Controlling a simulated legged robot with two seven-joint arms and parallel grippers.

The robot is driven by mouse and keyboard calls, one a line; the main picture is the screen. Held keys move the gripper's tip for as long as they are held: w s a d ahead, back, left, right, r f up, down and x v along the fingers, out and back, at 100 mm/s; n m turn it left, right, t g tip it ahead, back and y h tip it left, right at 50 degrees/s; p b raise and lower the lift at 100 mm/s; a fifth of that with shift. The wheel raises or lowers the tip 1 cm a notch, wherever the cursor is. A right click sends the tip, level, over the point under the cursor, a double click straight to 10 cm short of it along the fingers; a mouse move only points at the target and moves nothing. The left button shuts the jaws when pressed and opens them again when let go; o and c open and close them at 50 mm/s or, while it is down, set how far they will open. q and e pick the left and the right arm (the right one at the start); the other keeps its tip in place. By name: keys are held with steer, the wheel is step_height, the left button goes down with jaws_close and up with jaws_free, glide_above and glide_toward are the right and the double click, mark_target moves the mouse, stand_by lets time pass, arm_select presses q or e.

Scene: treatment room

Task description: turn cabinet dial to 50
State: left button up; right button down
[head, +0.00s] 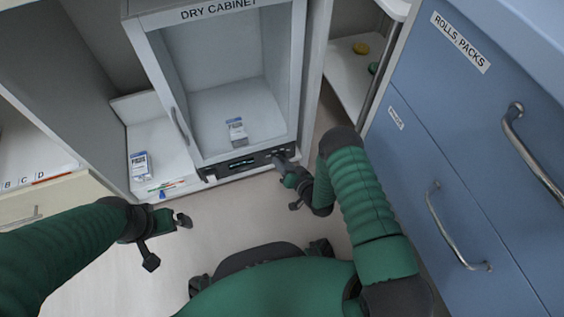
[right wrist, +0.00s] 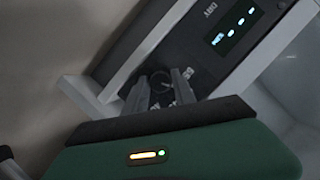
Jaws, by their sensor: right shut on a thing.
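The dry cabinet (head: 217,60) stands ahead, with a dark control panel (head: 215,173) along its bottom front edge. The panel has a small lit display (head: 243,162), which also shows in the right wrist view (right wrist: 233,24); its digits are too blurred to read. The dial (right wrist: 160,84) is a dark round knob at the panel's end, mostly hidden by my fingers. My right gripper (head: 279,161) is at the panel's right end, shut on the dial, with a finger on each side in the right wrist view (right wrist: 161,86). My left gripper (head: 168,240) is open and empty above the floor.
A small labelled box (head: 236,131) stands inside the cabinet and another box (head: 140,165) sits on the shelf at left. Blue drawers (head: 470,130) with metal handles stand close to my right arm. The floor between my arms is clear.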

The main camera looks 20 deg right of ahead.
steer(key=shift+f+m, duration=0.1)
steer(key=shift+m, duration=0.3)
steer(key=shift+d, duration=0.1)
steer(key=c, duration=1.1)
jaws_free()
steer(key=shift+o, duration=0.2)
steer(key=p+v, duration=0.7)
steer(key=v, duration=0.5)
steer(key=shift+f, duration=0.15)
